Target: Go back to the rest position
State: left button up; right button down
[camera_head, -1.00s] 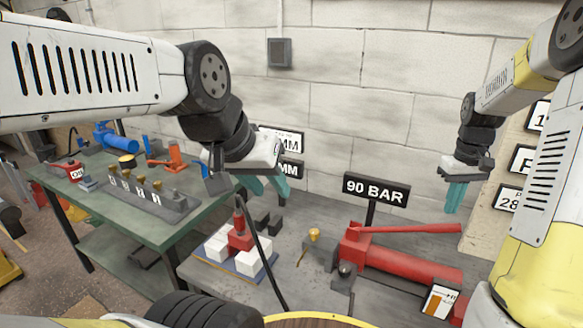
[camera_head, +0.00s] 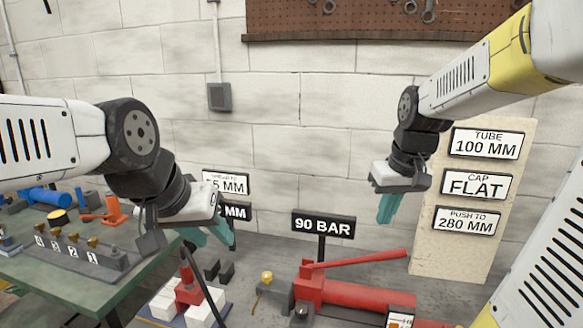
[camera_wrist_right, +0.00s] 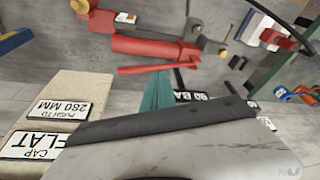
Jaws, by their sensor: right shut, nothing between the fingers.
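My left gripper (camera_head: 212,235) hangs in front of the wall at the left of the head view. Its two teal fingers show a gap between them and hold nothing that I can see. My right gripper (camera_head: 387,210) is in the air at the right of the head view, above the red hand pump (camera_head: 355,292) and apart from it. Its teal fingers are together and empty. They also show in the right wrist view (camera_wrist_right: 157,90), with the bench far behind them.
The 90 BAR sign (camera_head: 323,225) stands between my grippers. A board with TUBE, CAP and PUSH TO signs (camera_head: 475,190) stands at the right. A green table (camera_head: 95,285) with blocks is at the left. A pegboard (camera_head: 340,18) hangs above. The air between my arms is free.

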jog(key=s+a+r+t, duration=0.1)
jog(key=s+a, duration=0.1)
jog(key=s, duration=0.4)
jog(key=s+a+r+m+t+y, duration=0.1)
jog(key=s+a+r+t, duration=0.1)
jog(key=s, duration=0.4)
jog(key=shift+s+a, duration=0.15)
jog(key=shift+a, duration=0.7)
dwell(0.6)
